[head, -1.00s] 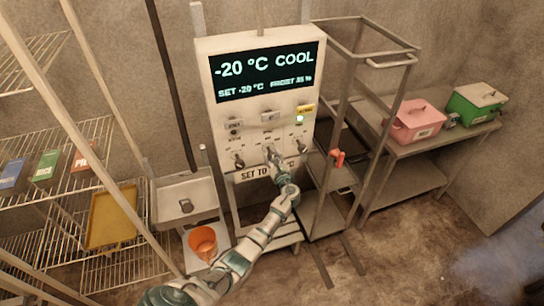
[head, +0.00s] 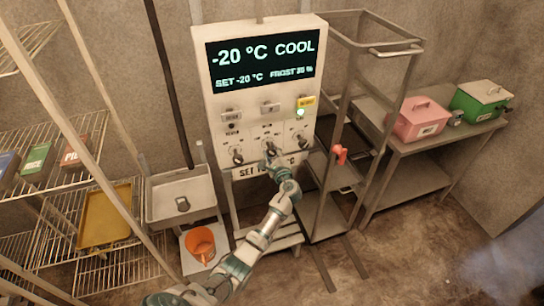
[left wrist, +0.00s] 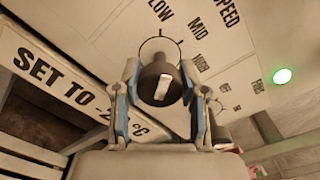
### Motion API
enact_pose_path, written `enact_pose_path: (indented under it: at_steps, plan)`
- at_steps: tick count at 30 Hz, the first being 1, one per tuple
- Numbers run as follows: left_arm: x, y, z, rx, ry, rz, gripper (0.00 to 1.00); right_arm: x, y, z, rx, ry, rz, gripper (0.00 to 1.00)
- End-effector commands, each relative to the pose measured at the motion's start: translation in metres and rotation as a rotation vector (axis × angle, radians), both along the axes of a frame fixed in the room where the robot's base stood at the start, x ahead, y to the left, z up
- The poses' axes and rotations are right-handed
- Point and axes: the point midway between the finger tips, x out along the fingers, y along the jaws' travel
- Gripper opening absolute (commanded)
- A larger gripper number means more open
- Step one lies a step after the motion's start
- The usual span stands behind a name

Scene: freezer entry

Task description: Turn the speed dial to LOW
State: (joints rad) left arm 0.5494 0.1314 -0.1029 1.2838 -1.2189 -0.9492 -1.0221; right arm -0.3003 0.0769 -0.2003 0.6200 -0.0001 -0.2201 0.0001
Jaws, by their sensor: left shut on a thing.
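The control panel (head: 216,100) stands upright in the head view, with several dials in its lower row. The speed dial (left wrist: 150,72) is a dark round knob with a white mark on its face. In the left wrist view the words SPEED, LOW, MID and HIGH are printed beside it. I cannot tell which word the mark points at. My left gripper (left wrist: 161,88) is shut on this dial, one blue-edged finger on each side. In the head view the gripper (head: 271,153) covers most of the middle dial. My right gripper is not in view.
Other dials sit left (head: 237,156) and right (head: 302,141) of the gripper. A green lamp (head: 300,112) glows above. A metal cart (head: 323,190) with a red handle stands close on the right. A sink (head: 165,199) and an orange bucket (head: 200,243) are to the left.

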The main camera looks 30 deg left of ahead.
Motion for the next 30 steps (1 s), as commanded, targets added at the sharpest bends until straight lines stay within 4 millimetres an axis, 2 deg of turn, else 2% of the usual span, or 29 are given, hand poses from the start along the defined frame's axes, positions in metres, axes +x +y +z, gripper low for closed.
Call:
enact_pose_path:
  at_steps: [3,12,30]
  plan:
    - [0.001,0.001,0.001,-0.050,-0.068,-0.001,0.07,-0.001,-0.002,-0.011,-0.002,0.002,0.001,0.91]
    - [0.001,0.001,0.002,-0.139,-0.173,-0.002,0.07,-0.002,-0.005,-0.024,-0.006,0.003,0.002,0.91]
    - [0.001,0.001,0.004,-0.166,-0.205,-0.004,0.07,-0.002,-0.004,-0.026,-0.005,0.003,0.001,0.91]
